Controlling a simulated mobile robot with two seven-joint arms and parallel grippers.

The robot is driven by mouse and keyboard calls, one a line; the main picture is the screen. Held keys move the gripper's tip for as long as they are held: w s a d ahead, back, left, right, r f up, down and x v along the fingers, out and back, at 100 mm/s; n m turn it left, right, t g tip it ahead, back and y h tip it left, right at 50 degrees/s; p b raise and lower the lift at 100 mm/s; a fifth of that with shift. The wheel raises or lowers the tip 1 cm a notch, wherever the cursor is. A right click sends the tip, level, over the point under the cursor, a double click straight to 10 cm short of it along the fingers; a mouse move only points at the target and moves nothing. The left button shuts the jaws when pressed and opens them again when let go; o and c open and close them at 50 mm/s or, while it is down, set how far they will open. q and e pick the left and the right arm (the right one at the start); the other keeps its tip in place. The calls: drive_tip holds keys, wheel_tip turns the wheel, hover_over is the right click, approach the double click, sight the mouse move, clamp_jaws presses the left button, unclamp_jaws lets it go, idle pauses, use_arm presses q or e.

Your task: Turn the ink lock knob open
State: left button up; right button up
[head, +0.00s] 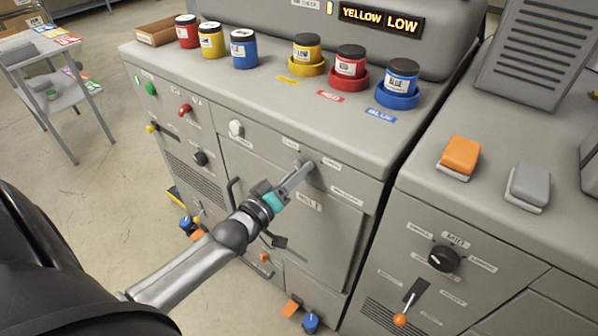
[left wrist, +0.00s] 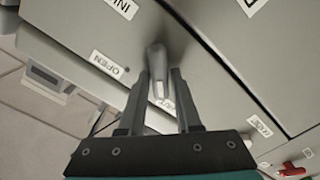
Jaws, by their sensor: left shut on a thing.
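The ink lock knob (left wrist: 156,62) is a grey, bar-shaped grip on the front panel of the grey machine. In the left wrist view it stands between the two fingers of my left gripper (left wrist: 160,80), which is shut on it. A white label reading OPEN (left wrist: 108,64) is beside it on the left. Another label behind the fingers is partly hidden. In the head view my left gripper (head: 297,176) reaches the panel just below the counter edge, and its fingers mostly cover the knob. My right gripper is not in view.
Yellow, red and blue ink jars stand on the counter (head: 275,88) above. A white knob (head: 236,128) is left of my gripper. A black dial (head: 444,259) and an orange-tipped lever (head: 401,319) are on the right cabinet. A small grey table (head: 62,108) stands at far left.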

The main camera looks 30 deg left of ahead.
use_arm(q)
clamp_jaws()
drive_tip(key=shift+r, duration=0.1)
drive_tip(key=shift+d+m+p, duration=0.15)
drive_tip(key=shift+m+p, duration=0.8)
drive_tip(key=shift+m, duration=2)
drive_tip(key=shift+d+m+p, duration=0.2)
drive_tip(key=shift+m+p, duration=0.75)
drive_tip(key=shift+m, duration=2.05)
drive_tip(key=shift+d+m+p, duration=0.15)
drive_tip(key=shift+m+p, duration=0.8)
drive_tip(key=shift+m, duration=2)
drive_tip(key=o, duration=0.7)
unclamp_jaws()
drive_tip(key=shift+o, duration=0.2)
